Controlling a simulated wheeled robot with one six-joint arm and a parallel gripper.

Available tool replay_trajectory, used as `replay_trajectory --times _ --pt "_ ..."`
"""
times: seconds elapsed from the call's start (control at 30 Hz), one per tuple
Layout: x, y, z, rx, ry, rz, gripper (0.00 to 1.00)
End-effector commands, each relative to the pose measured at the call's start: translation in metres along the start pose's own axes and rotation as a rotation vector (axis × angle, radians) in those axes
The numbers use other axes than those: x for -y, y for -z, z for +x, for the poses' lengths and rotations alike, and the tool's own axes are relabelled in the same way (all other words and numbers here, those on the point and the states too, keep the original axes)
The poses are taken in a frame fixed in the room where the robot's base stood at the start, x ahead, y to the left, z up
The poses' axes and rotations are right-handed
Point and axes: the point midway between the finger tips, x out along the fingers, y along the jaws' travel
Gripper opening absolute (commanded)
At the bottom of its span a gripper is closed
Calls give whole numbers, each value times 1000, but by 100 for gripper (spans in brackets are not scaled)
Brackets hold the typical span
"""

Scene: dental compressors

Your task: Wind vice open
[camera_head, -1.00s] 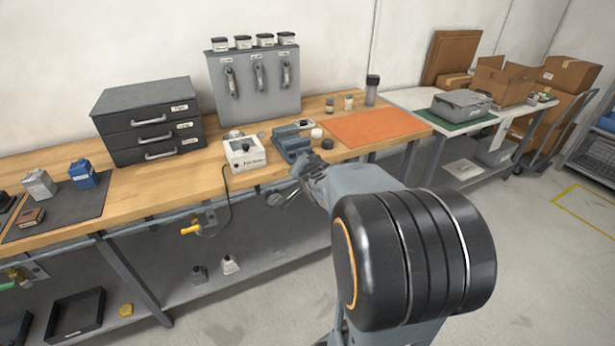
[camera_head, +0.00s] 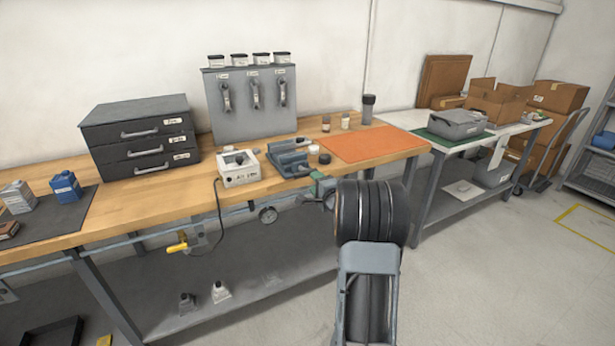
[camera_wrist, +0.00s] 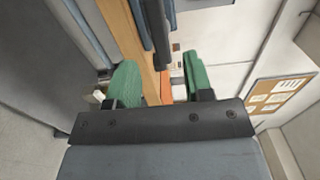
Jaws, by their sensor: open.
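The vice (camera_head: 287,158) is a low blue-grey block with raised jaws. It sits on the wooden bench near its front edge, between a white box and the orange mat. My gripper (camera_head: 323,187) is at the bench's front edge, just right of and below the vice, partly hidden by my arm. In the wrist view its two green fingers (camera_wrist: 160,82) are apart, with nothing seen held between them. Blue-grey and dark bars at the top of that view may be vice parts; I cannot tell. The vice's handle is not clear in the head view.
A white box (camera_head: 238,168) with a cable stands left of the vice. Small jars (camera_head: 324,158) stand close on its right, before the orange mat (camera_head: 372,143). A round gauge (camera_head: 268,215) and a yellow-handled valve (camera_head: 177,247) hang below the bench edge.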

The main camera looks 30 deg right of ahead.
Motion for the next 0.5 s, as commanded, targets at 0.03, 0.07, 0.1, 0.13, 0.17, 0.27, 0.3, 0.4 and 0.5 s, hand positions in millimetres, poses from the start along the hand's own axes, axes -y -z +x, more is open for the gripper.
replay_trajectory --times 0.03,0.07,0.1,0.13,0.17,0.27,0.3,0.4,0.5 --pt "-1 -1 11 3 1 0 47" --pt "-1 -1 16 2 1 0 47" --pt "-1 -1 23 1 0 -1 47" --pt "-1 -1 27 1 1 -1 47" --pt "-1 -1 32 2 0 -1 47" --pt "-1 -1 45 1 0 -1 47" --pt "-1 -1 49 1 0 -1 47" --pt "-1 0 58 0 -1 -1 47" --pt "0 -1 63 1 0 -1 47"
